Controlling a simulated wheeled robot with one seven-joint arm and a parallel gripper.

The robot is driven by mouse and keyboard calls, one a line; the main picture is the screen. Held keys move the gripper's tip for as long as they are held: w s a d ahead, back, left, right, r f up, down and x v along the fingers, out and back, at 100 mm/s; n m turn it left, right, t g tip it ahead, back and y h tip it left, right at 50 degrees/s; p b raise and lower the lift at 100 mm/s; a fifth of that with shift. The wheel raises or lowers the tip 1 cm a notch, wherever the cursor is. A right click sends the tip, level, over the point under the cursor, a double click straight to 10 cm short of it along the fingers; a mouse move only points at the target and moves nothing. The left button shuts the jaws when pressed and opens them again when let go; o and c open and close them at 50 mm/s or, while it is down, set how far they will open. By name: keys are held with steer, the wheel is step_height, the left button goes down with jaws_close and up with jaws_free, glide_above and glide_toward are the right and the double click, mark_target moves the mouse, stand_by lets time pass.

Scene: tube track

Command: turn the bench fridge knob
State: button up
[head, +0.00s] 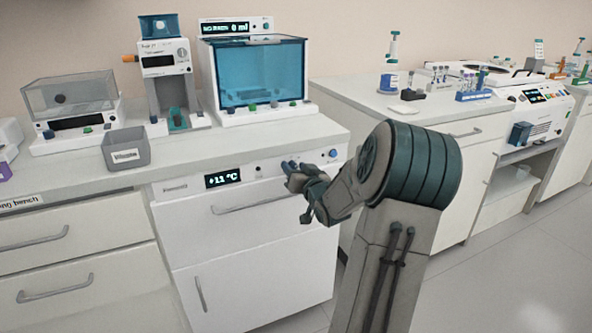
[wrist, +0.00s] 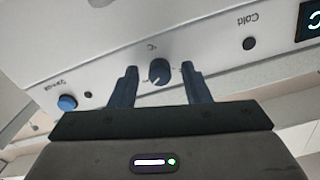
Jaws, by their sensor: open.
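The bench fridge (head: 255,245) is a white unit under the counter with a "+11 °C" display (head: 222,178) on its top panel. Its knob (wrist: 159,72) is small, dark and round with a light pointer mark. The wrist view shows the panel upside down. My gripper (head: 289,168) is at the panel, right of the display in the head view, and hides the knob there. In the wrist view my gripper (wrist: 160,84) is open, with one finger on each side of the knob. A gap shows on both sides; I cannot tell how deep the fingers reach.
A blue button (head: 333,153) sits at the panel's right end. A bar handle (head: 250,202) runs below the panel, close under my gripper. A grey bin (head: 125,150) and a blue-windowed device (head: 262,75) stand on the counter above. Open floor lies to the right.

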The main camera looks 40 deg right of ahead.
jaws_close()
